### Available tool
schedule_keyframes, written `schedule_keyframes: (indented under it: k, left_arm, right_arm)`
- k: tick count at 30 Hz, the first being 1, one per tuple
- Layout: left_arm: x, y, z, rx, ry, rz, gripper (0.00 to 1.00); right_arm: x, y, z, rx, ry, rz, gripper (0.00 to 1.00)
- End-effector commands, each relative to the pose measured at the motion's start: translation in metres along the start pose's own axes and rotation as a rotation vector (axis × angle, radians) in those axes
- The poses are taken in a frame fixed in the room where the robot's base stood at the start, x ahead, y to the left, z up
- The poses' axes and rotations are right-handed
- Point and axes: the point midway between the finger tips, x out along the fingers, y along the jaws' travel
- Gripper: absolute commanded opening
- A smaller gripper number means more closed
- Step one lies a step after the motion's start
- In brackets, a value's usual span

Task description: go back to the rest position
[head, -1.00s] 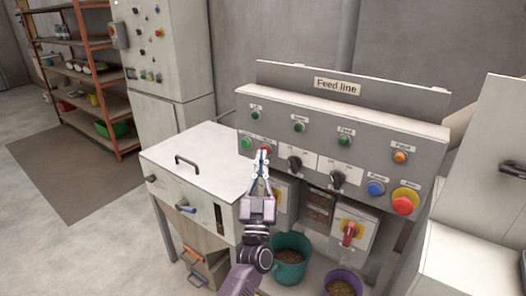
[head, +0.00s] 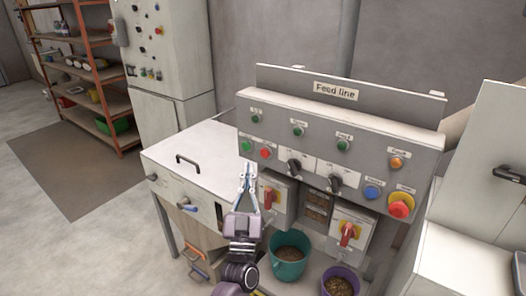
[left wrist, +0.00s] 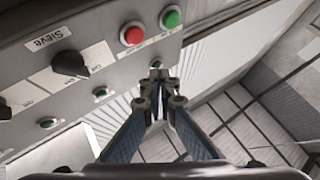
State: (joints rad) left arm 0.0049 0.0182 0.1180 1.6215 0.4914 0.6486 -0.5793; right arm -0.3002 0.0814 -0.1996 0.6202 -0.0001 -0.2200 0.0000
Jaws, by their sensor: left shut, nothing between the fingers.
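My left gripper (head: 248,168) is shut and empty, in front of the Feed line panel (head: 300,115) and below its red button (head: 265,153) and green button (head: 246,146). It looks apart from the panel. In the left wrist view the closed fingertips (left wrist: 157,70) point toward the panel's edge, with the red button (left wrist: 132,34) and green button (left wrist: 170,17) beyond them. My right gripper is in neither view.
A white cabinet with a handle (head: 188,159) stands left of the panel. Two red-handled switches (head: 270,197) (head: 347,233) sit under it. A teal bucket (head: 289,262) and a purple bucket (head: 341,284) hold pellets below. Open floor (head: 70,235) lies at the left.

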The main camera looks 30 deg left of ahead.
Motion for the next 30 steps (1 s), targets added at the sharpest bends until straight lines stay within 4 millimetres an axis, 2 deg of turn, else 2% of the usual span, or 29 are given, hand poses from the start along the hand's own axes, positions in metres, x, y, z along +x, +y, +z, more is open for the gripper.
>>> schedule_keyframes:
  k: [16, 19, 20, 23, 26, 27, 29, 30]
  left_arm:
    - [-0.002, -0.001, -0.001, 0.000, -0.001, 0.001, 0.00]
    - [-0.009, 0.004, 0.012, 0.002, -0.030, 0.020, 0.00]
    - [-0.013, 0.008, 0.020, 0.003, -0.049, 0.033, 0.00]
    - [-0.037, 0.025, 0.061, 0.008, -0.147, 0.098, 0.00]
    - [-0.080, 0.045, 0.117, 0.014, -0.289, 0.185, 0.00]
    - [-0.099, 0.052, 0.139, 0.018, -0.350, 0.220, 0.00]
    - [-0.132, 0.062, 0.170, 0.022, -0.440, 0.271, 0.00]
    - [-0.154, 0.067, 0.190, 0.024, -0.502, 0.302, 0.00]
  right_arm:
    - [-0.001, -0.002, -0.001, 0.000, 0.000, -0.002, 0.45]
    - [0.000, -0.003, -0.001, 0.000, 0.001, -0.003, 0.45]
    - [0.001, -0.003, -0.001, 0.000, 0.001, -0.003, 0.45]
    - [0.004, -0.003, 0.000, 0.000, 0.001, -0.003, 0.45]
    - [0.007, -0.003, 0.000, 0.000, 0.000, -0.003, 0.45]
    - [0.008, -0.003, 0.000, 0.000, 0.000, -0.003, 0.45]
    - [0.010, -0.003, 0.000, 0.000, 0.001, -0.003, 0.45]
    - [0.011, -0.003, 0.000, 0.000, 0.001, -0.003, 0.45]
